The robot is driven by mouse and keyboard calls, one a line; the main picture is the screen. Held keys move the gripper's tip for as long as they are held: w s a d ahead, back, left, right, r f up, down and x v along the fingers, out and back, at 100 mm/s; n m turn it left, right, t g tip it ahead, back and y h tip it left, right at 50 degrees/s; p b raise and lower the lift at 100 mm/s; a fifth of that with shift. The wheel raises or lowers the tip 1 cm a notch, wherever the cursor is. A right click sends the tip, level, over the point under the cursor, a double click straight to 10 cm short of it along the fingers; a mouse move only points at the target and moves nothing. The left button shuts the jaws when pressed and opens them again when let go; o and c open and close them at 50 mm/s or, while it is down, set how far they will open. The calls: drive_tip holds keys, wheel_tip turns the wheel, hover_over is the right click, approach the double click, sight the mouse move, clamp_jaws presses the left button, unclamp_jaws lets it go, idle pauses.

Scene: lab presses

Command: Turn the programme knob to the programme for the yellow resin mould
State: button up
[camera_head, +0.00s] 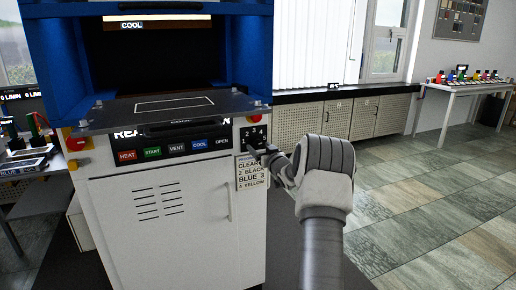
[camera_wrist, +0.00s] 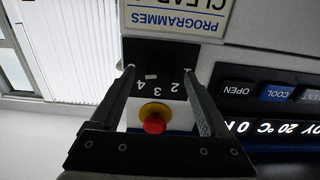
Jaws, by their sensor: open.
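The programme knob panel (camera_head: 254,132) is a black plate with white numbers on the press front, right of the button row. In the wrist view the panel (camera_wrist: 158,62) is upside down, with numbers 1 to 4 and a short white mark (camera_wrist: 152,77) on the dark knob. I cannot tell which number the mark points at. The programme card (camera_head: 252,172) hangs below and reads "4 YELLOW", "BLUE 3" and "2 BLACK". My gripper (camera_wrist: 158,72) is open, its fingers either side of the knob; contact is unclear. In the head view my gripper (camera_head: 268,152) partly covers the panel.
A red stop button on a yellow base (camera_wrist: 154,119) shows between my fingers, above the panel on the press. Press buttons (camera_head: 175,150) lie left of it. A platen (camera_head: 165,108) juts out above. Open floor (camera_head: 430,200) lies right.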

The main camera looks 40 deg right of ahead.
drive_tip(key=shift+x, duration=1.15)
clamp_jaws()
